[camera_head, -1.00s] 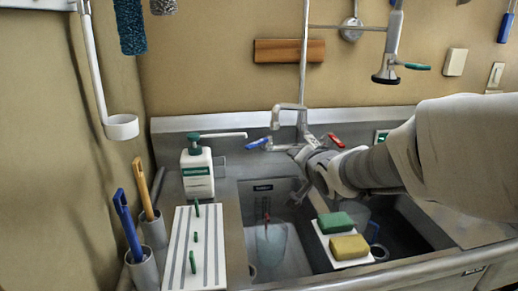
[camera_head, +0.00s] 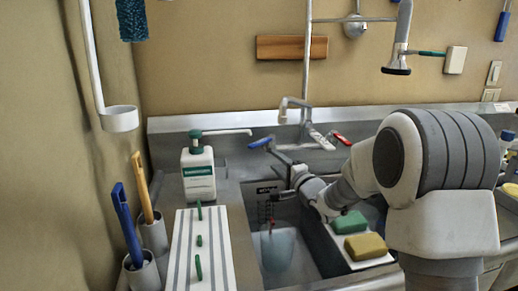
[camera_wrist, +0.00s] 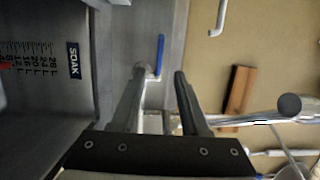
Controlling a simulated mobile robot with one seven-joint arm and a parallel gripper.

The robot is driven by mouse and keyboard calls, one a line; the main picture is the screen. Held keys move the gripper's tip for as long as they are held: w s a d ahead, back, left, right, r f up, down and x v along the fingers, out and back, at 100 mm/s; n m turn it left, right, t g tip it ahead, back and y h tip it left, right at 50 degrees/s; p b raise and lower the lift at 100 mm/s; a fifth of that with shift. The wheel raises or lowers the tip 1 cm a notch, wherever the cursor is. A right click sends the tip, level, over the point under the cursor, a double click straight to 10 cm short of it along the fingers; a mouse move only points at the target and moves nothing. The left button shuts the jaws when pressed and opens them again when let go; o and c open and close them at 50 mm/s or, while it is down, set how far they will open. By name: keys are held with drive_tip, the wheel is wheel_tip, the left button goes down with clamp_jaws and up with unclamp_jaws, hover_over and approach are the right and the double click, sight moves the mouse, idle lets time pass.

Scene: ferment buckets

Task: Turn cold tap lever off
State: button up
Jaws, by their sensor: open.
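The cold tap lever is the blue-handled one (camera_head: 260,142), left of the faucet (camera_head: 295,110) behind the sink; it points left and slightly towards me. In the wrist view the blue lever (camera_wrist: 160,55) shows just beyond and between my fingertips; contact cannot be told. My gripper (camera_wrist: 161,75) is open with nothing held between its fingers. In the head view my gripper (camera_head: 276,155) reaches over the sink from the right, close to the blue lever. The red lever (camera_head: 341,138) is on the faucet's right side.
A soap dispenser (camera_head: 198,170) stands left of the lever, its spout reaching towards it. The sink basin below holds a bluish vessel (camera_head: 278,249). Green (camera_head: 349,222) and yellow (camera_head: 366,246) sponges lie under my forearm. A wooden strip (camera_head: 290,47) is on the wall.

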sight(258, 146)
drive_tip(key=b+x, duration=0.1)
drive_tip(key=x, duration=1.1)
drive_tip(key=shift+w+a, duration=0.25)
drive_tip(key=shift+w, duration=0.05)
clamp_jaws()
idle(1.0)
